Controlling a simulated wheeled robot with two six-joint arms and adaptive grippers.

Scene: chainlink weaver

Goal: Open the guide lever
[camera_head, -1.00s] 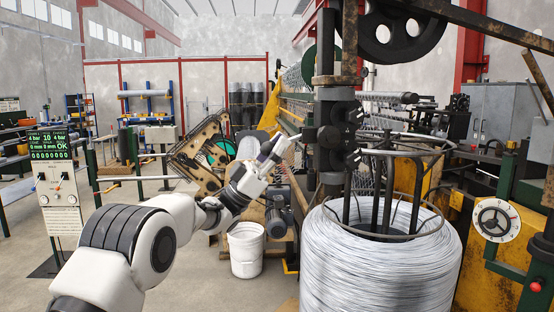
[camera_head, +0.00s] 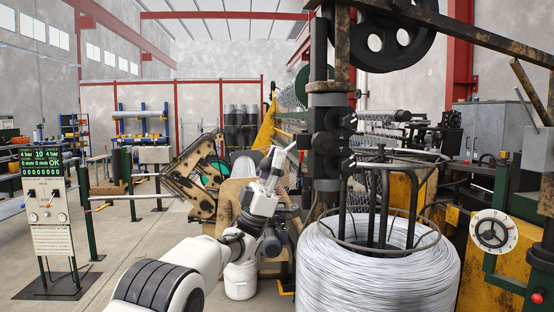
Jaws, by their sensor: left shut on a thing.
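A dark upright guide post with black rollers (camera_head: 325,135) stands in the middle, above the wire coil. A thin pale lever (camera_head: 287,151) sticks out from the left side of this roller block and slants down to the left. My left gripper (camera_head: 274,163) is at its lower end, shut on the lever, left of the rollers. The fingers are small in the view and the exact grip is hard to make out. My right gripper is not in view.
A large silver wire coil (camera_head: 375,280) fills the front right, with dark rods (camera_head: 372,205) rising from it. A control panel (camera_head: 47,190) stands at the left. Open floor lies between panel and arm.

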